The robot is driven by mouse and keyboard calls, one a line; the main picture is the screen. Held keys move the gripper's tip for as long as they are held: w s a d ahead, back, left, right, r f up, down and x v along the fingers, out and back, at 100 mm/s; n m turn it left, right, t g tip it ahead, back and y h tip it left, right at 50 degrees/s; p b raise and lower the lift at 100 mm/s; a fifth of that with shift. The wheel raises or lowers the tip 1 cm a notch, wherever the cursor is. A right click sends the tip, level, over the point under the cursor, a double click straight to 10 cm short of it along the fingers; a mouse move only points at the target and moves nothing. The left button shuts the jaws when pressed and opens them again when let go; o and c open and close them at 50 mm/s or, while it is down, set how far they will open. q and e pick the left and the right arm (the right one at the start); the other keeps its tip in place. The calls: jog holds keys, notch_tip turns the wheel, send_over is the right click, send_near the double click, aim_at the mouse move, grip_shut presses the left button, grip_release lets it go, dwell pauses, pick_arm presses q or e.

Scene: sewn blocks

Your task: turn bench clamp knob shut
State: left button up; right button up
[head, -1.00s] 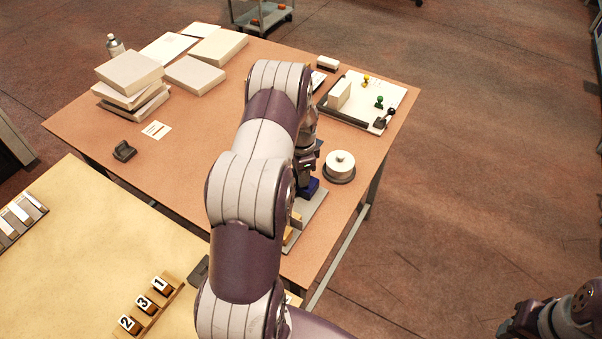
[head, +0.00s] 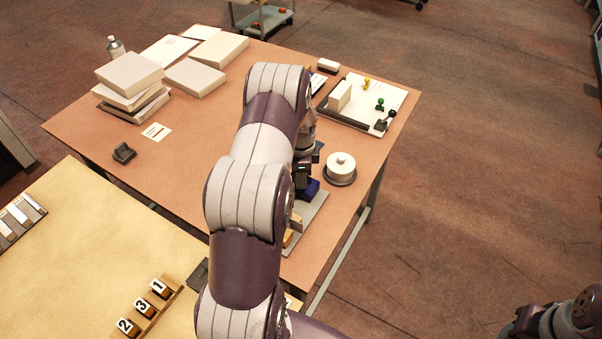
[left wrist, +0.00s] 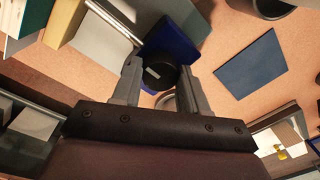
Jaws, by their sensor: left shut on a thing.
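The bench clamp has a blue body (head: 312,190) and sits at the far end of a grey plate (head: 311,212) in the head view. In the left wrist view its blue body (left wrist: 178,38) lies behind a round black knob (left wrist: 159,73) with a small pale mark. My left gripper (left wrist: 160,82) is shut on this knob, one finger on each side. In the head view my left gripper (head: 302,176) is partly hidden by my arm, and the knob is hidden. My right gripper (head: 520,325) shows only partly at the lower right, away from the table.
A round white-topped piece (head: 340,165) stands just right of the clamp. A white board (head: 388,97) with stamps lies at the back right. Stacked boxes (head: 130,75) stand at the left. A dark blue flat piece (left wrist: 250,64) lies near the clamp. Numbered blocks (head: 143,306) sit on the nearer table.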

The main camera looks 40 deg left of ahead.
pick_arm(q)
jog(key=shift+w+r, duration=0.1)
jog(key=o, duration=1.1)
jog(key=shift+c, duration=0.2)
notch_tip(320, 180, up, 13)
jog(key=b, duration=0.3)
jog(key=shift+s+d, duration=0.15)
jog(key=shift+s, duration=0.2)
jog(key=shift+f, duration=0.2)
